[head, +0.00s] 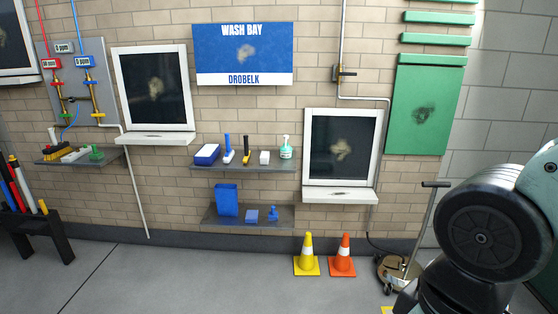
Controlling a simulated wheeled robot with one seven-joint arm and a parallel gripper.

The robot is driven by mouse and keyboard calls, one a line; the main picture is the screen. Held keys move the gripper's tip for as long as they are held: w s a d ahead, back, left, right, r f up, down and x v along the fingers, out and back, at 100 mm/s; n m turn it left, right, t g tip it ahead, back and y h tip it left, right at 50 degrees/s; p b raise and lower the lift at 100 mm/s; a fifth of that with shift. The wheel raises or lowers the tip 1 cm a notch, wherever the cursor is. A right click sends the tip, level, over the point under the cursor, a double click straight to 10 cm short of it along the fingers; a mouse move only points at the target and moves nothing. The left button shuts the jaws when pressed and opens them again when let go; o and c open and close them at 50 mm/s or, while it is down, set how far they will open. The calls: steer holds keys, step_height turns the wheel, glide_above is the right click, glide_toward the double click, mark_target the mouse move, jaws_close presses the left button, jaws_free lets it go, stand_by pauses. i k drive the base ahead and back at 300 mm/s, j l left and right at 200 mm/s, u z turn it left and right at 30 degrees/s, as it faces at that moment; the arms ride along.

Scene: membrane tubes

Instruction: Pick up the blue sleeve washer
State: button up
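Several blue items are on the two wall shelves in the head view, and they are too small to tell surely which is the blue sleeve washer. On the upper shelf are a thick blue block-like item with a pale edge (207,154) and, to its right, an upright blue-handled tool with a whitish foot (228,149). On the lower shelf are a tall blue container (227,200), a small blue block (252,216) and a small blue upright item (273,213). My gripper is not in view; only my arm shows at the lower right, well away from the shelves.
Yellow (306,257) and orange (342,257) cones stand on the floor near a wheeled tool (398,268). Floor before the shelves is clear.

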mark_target(229, 153)
steer(key=i+u, duration=0.25)
steer(key=i, duration=0.35)
steer(key=i+u, duration=0.25)
steer(key=i, duration=0.3)
steer(key=i+l+u, duration=0.25)
steer(key=i, duration=0.3)
steer(key=i+j, duration=0.15)
steer(key=i, duration=0.2)
steer(key=i+j+u, duration=0.1)
steer(key=i, duration=0.3)
steer(key=i+j, duration=0.2)
steer(key=i, duration=0.15)
steer(key=i+j+z, duration=0.1)
steer(key=i+j, duration=0.15)
steer(key=i+j+z, duration=0.1)
steer(key=i+j, duration=0.15)
steer(key=j, duration=0.2)
steer(key=i+j+z, duration=0.1)
steer(key=i+j, duration=0.15)
steer(key=j, duration=0.1)
